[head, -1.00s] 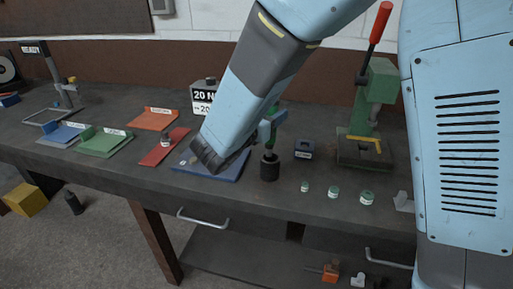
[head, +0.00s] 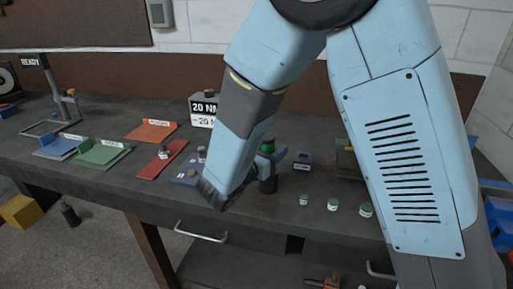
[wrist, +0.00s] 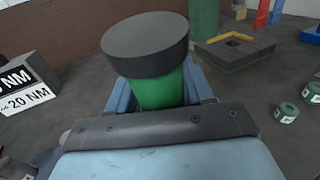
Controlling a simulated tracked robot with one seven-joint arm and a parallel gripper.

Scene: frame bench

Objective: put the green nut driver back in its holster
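The green nut driver (wrist: 158,90) has a green handle with a wide dark cap. It stands upright between the blue fingers of my gripper (wrist: 160,98) in the wrist view. The fingers press close on both sides of the handle. In the head view the driver (head: 268,146) is directly above the dark cylindrical holster (head: 268,184) on the bench, with its lower end down at the holster. My gripper (head: 270,160) is just above the holster's top, and my arm covers part of it. How deep the shaft sits is hidden.
The 20 NM box (head: 203,112) stands behind my arm. A small dark-blue block (head: 302,161) is to the right, and several green-and-white rolls (head: 333,204) lie near the front edge. Red (head: 160,160), green (head: 103,153) and orange (head: 151,131) trays are left.

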